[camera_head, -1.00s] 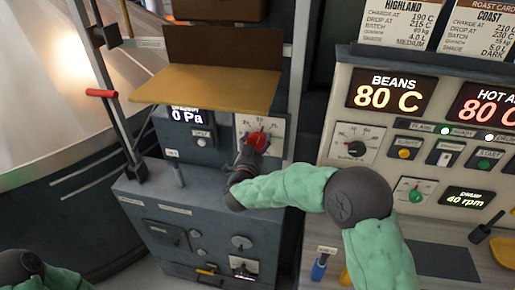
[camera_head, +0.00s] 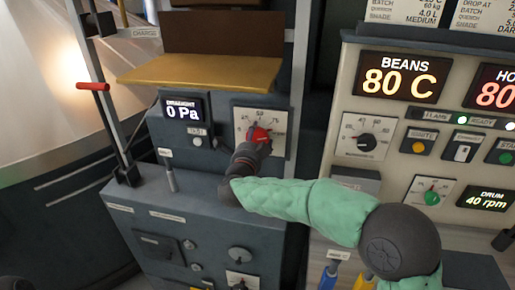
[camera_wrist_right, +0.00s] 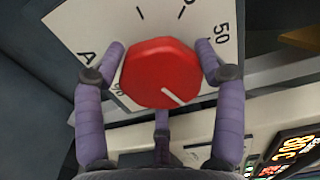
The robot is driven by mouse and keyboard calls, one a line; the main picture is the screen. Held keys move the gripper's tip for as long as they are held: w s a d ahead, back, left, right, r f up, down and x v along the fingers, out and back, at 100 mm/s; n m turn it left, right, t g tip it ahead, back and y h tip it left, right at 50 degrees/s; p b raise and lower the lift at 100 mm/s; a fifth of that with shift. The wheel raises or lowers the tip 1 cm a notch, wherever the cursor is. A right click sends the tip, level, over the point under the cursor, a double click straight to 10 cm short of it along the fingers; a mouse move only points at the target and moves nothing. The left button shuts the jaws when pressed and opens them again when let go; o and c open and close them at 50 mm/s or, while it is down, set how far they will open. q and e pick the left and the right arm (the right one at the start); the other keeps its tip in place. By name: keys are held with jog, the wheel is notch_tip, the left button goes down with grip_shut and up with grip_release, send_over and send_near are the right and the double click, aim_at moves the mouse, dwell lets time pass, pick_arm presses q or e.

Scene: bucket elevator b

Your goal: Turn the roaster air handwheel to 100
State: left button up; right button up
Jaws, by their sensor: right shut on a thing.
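The red handwheel (camera_head: 260,136) sits on a white square dial plate (camera_head: 278,121) with printed numbers, on the grey cabinet beside the draught display. My right gripper (camera_head: 254,147) is at the handwheel, its dark fingers covering the wheel's lower side. In the right wrist view, the fingers of my right gripper (camera_wrist_right: 160,62) are shut around the red handwheel (camera_wrist_right: 162,72), one on each side and one below. A white line on the wheel points to the lower right there. The numbers 50 and 75 show on the plate in the head view.
The draught display (camera_head: 184,108) reads 0 Pa. A yellow-brown shelf (camera_head: 200,74) juts out just above the dial. A small upright lever (camera_head: 171,173) stands to the left. The roaster panel (camera_head: 345,98) with BEANS 80 C is to the right.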

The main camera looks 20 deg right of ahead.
jog(key=m+b, duration=0.2)
jog(key=b, duration=0.1)
jog(key=shift+a+f+m, duration=0.25)
jog(key=shift+f+m, duration=0.05)
jog(key=shift+m, duration=0.1)
jog(key=shift+r+m, duration=0.15)
jog(key=shift+m, duration=0.25)
jog(key=shift+r, duration=0.15)
jog(key=o, duration=0.9)
jog(key=shift+w, duration=0.1)
jog(key=shift+o, duration=1.2)
jog(key=shift+w, duration=0.1)
jog(key=v, duration=1.2)
